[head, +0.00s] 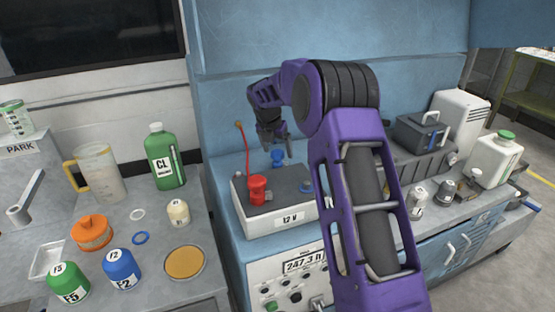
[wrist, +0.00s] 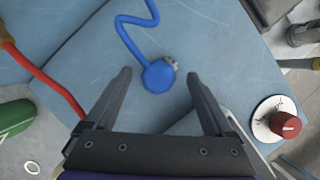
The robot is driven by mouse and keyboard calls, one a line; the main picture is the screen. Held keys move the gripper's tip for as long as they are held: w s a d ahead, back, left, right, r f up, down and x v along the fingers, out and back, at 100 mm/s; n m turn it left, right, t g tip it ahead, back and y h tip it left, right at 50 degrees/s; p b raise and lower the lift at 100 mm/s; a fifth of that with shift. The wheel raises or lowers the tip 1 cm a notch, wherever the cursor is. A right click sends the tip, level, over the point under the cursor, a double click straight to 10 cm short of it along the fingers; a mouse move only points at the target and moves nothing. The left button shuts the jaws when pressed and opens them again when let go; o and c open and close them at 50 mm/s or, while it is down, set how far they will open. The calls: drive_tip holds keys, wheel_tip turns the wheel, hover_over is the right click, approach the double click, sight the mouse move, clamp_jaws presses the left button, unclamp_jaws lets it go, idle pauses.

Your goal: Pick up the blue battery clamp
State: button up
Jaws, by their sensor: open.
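The blue battery clamp (head: 278,154) is at the back of the grey 12 V battery box (head: 262,222), just below my gripper (head: 274,143). In the wrist view, the clamp (wrist: 158,78) is a round blue piece with a small metal part at its upper right. A blue cable (wrist: 130,22) runs up from it. My gripper, also in the wrist view (wrist: 159,74), has its two dark fingers spread wide, one on each side of the clamp. The clamp appears between the fingertips with gaps on both sides. The height between fingertips and clamp is hard to tell.
A red clamp (head: 258,190) with a red cable (head: 245,148) stands on the box's left part. In the wrist view, the red cable (wrist: 48,82) passes left of my fingers. A red knob (wrist: 286,124) is at right. Bottles and caps crowd the left bench (head: 140,290).

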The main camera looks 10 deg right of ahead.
sight(279, 157)
drive_tip(key=x, duration=0.5)
drive_tip(key=shift+w, duration=0.25)
clamp_jaws()
